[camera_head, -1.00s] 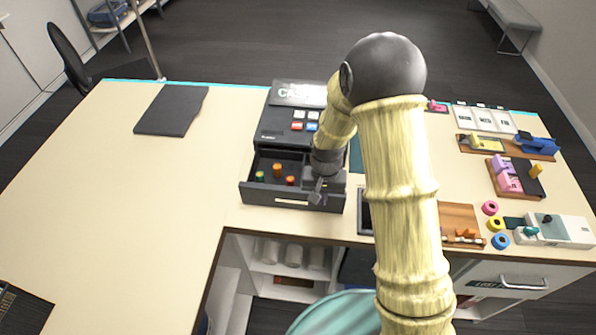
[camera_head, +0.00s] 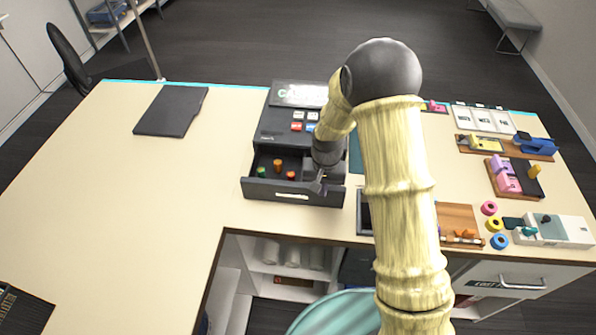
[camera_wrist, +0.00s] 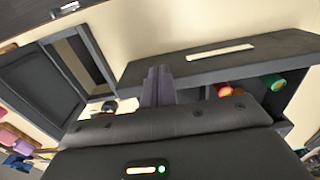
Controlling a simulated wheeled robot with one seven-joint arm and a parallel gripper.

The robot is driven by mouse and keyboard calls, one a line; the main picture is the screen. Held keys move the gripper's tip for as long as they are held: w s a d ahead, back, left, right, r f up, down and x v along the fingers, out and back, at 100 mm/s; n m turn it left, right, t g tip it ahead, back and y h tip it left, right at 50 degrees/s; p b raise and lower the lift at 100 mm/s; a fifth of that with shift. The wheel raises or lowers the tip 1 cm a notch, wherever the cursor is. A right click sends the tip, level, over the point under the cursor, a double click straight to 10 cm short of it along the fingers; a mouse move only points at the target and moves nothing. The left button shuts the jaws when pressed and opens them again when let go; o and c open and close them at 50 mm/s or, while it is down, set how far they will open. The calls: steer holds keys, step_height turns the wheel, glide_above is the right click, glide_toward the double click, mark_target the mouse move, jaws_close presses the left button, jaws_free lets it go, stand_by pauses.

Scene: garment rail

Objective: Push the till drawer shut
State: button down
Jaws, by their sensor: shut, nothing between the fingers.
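The till drawer stands partly open below the dark cash register (camera_head: 285,124). Its dark front panel (camera_head: 275,192) has a pale label strip and faces the near edge of the counter. The panel also shows in the wrist view (camera_wrist: 215,56). Small red, orange and green pieces (camera_head: 277,167) lie inside the drawer. My gripper (camera_head: 321,187) is shut and empty, at the right part of the drawer front. In the wrist view its fingers (camera_wrist: 157,86) overlap the panel's edge; I cannot tell whether they touch it. My arm hides the register's right side.
A dark flat mat (camera_head: 171,110) lies on the counter (camera_head: 130,180) to the left, with free room around it. A dark tray (camera_head: 364,212) sits right of the drawer. Coloured rings (camera_head: 495,224) and small wooden stands fill the right end.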

steer(key=w, duration=1.4)
steer(key=shift+w+d+p, duration=0.2)
steer(key=shift+d+p, duration=0.05)
steer(key=shift+p, duration=0.15)
stand_by(0.9)
step_height(320, 180, up, 8)
steer(key=s+p, duration=0.1)
steer(key=p, duration=0.3)
steer(key=shift+s, duration=0.35)
stand_by(0.4)
stand_by(0.4)
steer(key=s+d+r+t+b, duration=0.1)
steer(key=s+d, duration=0.3)
steer(key=s, duration=0.5)
steer(key=s+d+r+b, duration=0.2)
steer(key=s+d+b, duration=0.2)
steer(key=s, duration=0.6)
steer(key=s+d+r+t+b, duration=0.1)
steer(key=s+d+r+b, duration=0.1)
steer(key=s+d, duration=0.3)
steer(key=s, duration=0.4)
steer(key=shift+s+r+t, duration=0.15)
steer(key=shift+r+t, duration=0.15)
